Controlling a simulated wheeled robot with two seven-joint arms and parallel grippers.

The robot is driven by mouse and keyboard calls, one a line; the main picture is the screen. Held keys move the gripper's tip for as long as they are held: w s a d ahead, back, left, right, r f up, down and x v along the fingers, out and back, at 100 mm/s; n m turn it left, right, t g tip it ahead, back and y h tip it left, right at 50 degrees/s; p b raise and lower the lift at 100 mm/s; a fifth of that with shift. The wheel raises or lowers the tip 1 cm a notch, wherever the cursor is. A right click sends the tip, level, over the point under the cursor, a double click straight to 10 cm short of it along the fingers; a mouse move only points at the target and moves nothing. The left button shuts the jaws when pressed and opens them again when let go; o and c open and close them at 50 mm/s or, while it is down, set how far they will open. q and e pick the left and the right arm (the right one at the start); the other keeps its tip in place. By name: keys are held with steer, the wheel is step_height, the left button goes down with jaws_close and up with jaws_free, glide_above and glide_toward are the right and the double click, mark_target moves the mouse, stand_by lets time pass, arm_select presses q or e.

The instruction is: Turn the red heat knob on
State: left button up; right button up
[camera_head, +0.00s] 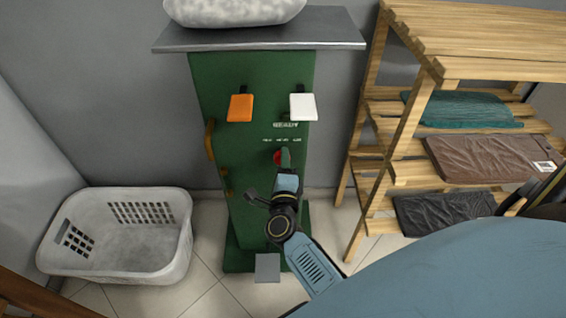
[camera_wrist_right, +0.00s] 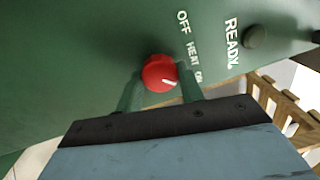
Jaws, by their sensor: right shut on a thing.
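The red heat knob (camera_head: 278,157) sits on the front of the green press cabinet (camera_head: 240,150). My left gripper is not in view.
An orange pad (camera_head: 240,107) and a white pad (camera_head: 303,106) jut from the cabinet above the knob. A grey pedal (camera_head: 267,267) is at its foot. A white basket (camera_head: 70,265) stands left on the floor. A wooden rack (camera_head: 398,140) with folded, wrapped garments stands right.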

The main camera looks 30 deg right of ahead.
steer(key=o, duration=1)
steer(key=shift+s, duration=0.1)
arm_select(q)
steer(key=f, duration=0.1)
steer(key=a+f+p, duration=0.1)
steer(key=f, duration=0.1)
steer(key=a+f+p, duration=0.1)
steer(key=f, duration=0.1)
arm_select(e)
steer(key=v, duration=1.3)
steer(key=shift+s+a, duration=0.1)
steer(key=shift+s, duration=0.05)
steer(key=shift+r, duration=0.1)
